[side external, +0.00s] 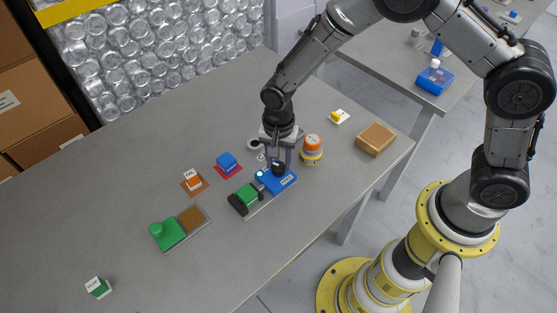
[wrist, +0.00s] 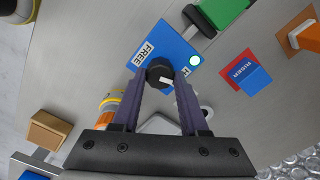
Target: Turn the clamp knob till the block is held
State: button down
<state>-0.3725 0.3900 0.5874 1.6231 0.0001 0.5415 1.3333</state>
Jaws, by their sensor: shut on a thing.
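The clamp has a blue body (side external: 283,184) on a grey base plate, with a black jaw (side external: 237,205) at its left end. A green block (side external: 247,194) sits between jaw and body; it also shows at the top of the wrist view (wrist: 225,10). Whether both sides touch it, I cannot tell. My gripper (wrist: 160,78) points down over the blue body, its purple fingers shut on the black knob (wrist: 160,72). The knob has a white mark. A "FREE" label (wrist: 145,52) is readable; a second label is mostly hidden by a finger. A pale round lamp (wrist: 195,60) is beside it.
A blue block (side external: 227,161) on a red pad and an orange-white piece (side external: 193,180) on a brown pad lie left of the clamp. An orange-yellow cylinder (side external: 312,149) stands close on the right. A brown box (side external: 376,139) is farther right.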

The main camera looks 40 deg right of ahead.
aim_at(279, 165)
jog(key=shift+r, duration=0.1)
jog(key=shift+c, duration=2.2)
grip_release()
notch_tip(279, 165, up, 14)
